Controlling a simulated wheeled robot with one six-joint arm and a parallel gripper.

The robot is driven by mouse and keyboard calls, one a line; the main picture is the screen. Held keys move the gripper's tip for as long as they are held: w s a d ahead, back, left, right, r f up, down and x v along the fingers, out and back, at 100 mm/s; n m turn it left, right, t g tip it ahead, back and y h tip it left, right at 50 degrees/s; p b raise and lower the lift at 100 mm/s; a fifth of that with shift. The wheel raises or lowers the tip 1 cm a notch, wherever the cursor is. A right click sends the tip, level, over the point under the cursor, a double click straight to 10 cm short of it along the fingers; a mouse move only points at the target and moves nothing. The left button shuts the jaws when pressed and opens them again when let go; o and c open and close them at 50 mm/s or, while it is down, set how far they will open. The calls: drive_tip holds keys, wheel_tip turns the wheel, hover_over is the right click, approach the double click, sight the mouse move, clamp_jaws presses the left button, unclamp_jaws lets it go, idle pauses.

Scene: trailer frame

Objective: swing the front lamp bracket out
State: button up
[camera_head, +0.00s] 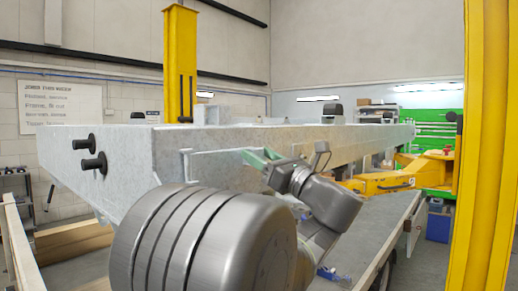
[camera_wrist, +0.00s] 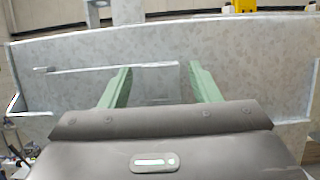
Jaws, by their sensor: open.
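The long grey trailer frame (camera_head: 170,145) crosses the head view, and its side face (camera_wrist: 235,60) fills much of the wrist view. A thin pale bar, which looks like the lamp bracket (camera_head: 215,151), lies along that face, with a short upright piece at its left end. In the wrist view the bar (camera_wrist: 90,68) runs from the left to between the fingertips. My gripper (camera_head: 262,156) has green fingers, which stand apart on either side of the bar's right end in the wrist view (camera_wrist: 160,70). Whether they touch it I cannot tell.
A yellow post (camera_head: 487,150) stands close at the right, and another yellow column (camera_head: 180,65) rises behind the frame. A yellow arm-like part (camera_head: 380,183) lies beyond my arm. Two black pegs (camera_head: 93,163) stick out of the frame's left end. Grey floor shows at the lower right.

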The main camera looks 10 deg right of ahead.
drive_tip(key=shift+w+a+r, duration=0.15)
drive_tip(key=shift+w+a, duration=0.1)
drive_tip(key=shift+w, duration=0.15)
